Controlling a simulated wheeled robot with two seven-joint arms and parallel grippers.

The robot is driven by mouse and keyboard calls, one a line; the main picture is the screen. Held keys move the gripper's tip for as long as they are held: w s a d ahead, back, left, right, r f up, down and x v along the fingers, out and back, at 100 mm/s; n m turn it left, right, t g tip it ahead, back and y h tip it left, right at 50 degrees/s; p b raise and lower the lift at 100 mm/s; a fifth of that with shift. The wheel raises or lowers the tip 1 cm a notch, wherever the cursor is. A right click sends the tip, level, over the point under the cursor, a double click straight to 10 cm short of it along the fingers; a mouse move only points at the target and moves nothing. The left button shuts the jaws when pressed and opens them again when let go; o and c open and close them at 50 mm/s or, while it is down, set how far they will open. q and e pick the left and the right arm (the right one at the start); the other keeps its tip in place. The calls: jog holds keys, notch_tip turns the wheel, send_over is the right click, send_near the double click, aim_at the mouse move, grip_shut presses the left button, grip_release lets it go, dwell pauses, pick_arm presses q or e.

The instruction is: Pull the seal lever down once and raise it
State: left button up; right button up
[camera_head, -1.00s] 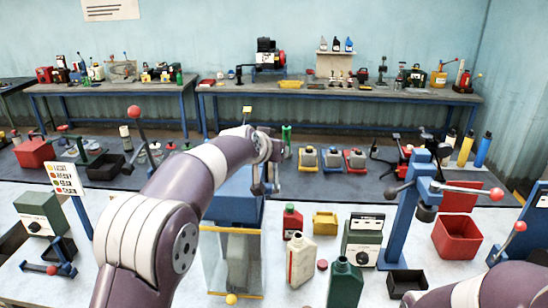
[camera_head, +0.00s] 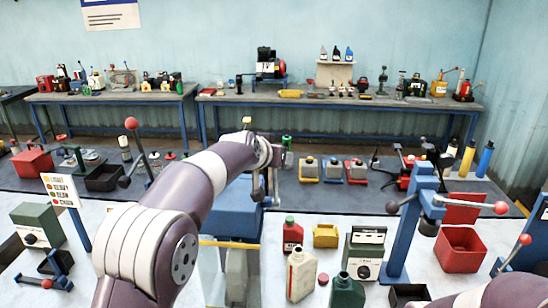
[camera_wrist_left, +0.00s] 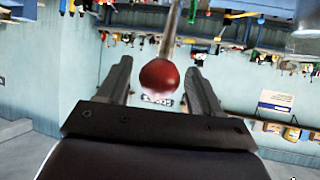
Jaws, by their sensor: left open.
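My left gripper (camera_head: 264,186) is beside the top of a blue machine (camera_head: 232,212) with a clear-sided lower part, at the middle of the near bench. In the left wrist view, my left gripper (camera_wrist_left: 165,85) is open. A red ball knob (camera_wrist_left: 159,76) on a grey rod appears between its fingers, with a gap to each finger. Whether the fingers reach past the ball I cannot tell. In the head view this knob is hidden by my wrist, so I cannot say which lever carries it. My right gripper is out of view.
A blue post (camera_head: 412,225) with a red-knobbed lever stands right of a green-grey device (camera_head: 364,254). Bottles, including a cream one (camera_head: 300,275) and a dark green one (camera_head: 347,291), stand close in front. A red bin (camera_head: 461,249) is at right.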

pick_arm(q)
jog(key=shift+f, duration=0.1)
jog(key=shift+s+a+b, duration=0.1)
jog(key=shift+s+b, duration=0.15)
jog(key=shift+b, duration=0.1)
jog(key=b+v, duration=0.5)
jog(key=v, duration=0.7)
jog(key=shift+r, duration=0.25)
jog(key=shift+w, duration=0.1)
